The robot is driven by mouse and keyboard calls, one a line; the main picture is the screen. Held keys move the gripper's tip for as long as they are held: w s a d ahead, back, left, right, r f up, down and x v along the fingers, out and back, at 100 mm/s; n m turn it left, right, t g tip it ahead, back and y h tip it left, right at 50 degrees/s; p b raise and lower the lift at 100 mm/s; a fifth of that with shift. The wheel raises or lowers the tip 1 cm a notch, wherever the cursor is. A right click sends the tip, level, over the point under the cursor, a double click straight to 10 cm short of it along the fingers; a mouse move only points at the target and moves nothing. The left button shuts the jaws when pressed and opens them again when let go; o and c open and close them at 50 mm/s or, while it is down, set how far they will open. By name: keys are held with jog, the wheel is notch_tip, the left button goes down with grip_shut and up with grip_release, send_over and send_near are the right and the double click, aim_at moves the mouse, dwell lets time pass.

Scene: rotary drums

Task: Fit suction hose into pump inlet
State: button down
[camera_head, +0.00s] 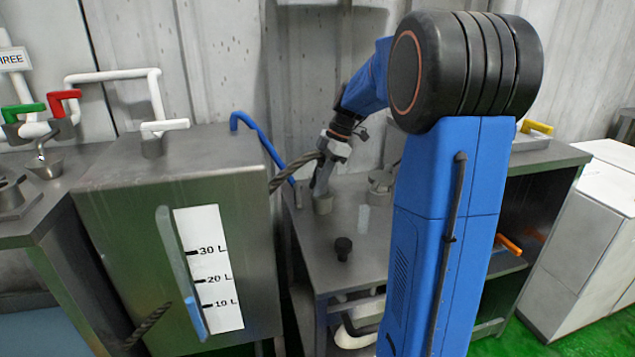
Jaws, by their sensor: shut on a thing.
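The dark twisted hose (297,171) passes beside the steel tank's right side and runs up to my gripper (331,153). My gripper is shut on the hose near its upper end, above the left part of the steel bench (375,245). Just below it a grey tube (321,180) stands slightly tilted over a grey round fitting (323,204) on the bench. I cannot tell whether this fitting is the pump inlet, or whether the tube belongs to the hose. The fingers are small and partly hidden by the wrist.
The steel tank (180,185) with a litre scale (212,270) stands left of the bench. A blue pipe (262,142) slopes from its top towards the bench. A black knob (343,248) and a grey fitting (380,184) are on the bench. White cabinets (590,215) stand at right.

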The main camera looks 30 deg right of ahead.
jog(key=shift+f, duration=0.2)
jog(key=c, duration=1.4)
grip_release()
jog(key=shift+o, duration=0.2)
jog(key=shift+r, duration=0.1)
jog(key=v, duration=1.7)
jog(key=shift+d, duration=0.15)
jog(key=shift+s, duration=0.1)
jog(key=s+a+f+m+t+h, duration=0.1)
jog(key=s+a+f+m, duration=0.25)
jog(key=s+a, duration=0.35)
jog(key=s+a+f+m+h, duration=0.2)
jog(key=s+a+m, duration=0.2)
jog(key=s+a, duration=0.35)
jog(key=s+a+f+m+t, duration=0.1)
jog(key=s+a+f+m, duration=0.2)
jog(key=s+f, duration=0.3)
jog(key=s+a+f+m+t+h, duration=0.1)
jog(key=s+a+f+m, duration=0.2)
jog(key=s+f, duration=0.4)
jog(key=shift+s+f+m+t, duration=0.3)
jog(key=shift+s+f+m, duration=0.05)
jog(key=shift+s+m, duration=0.3)
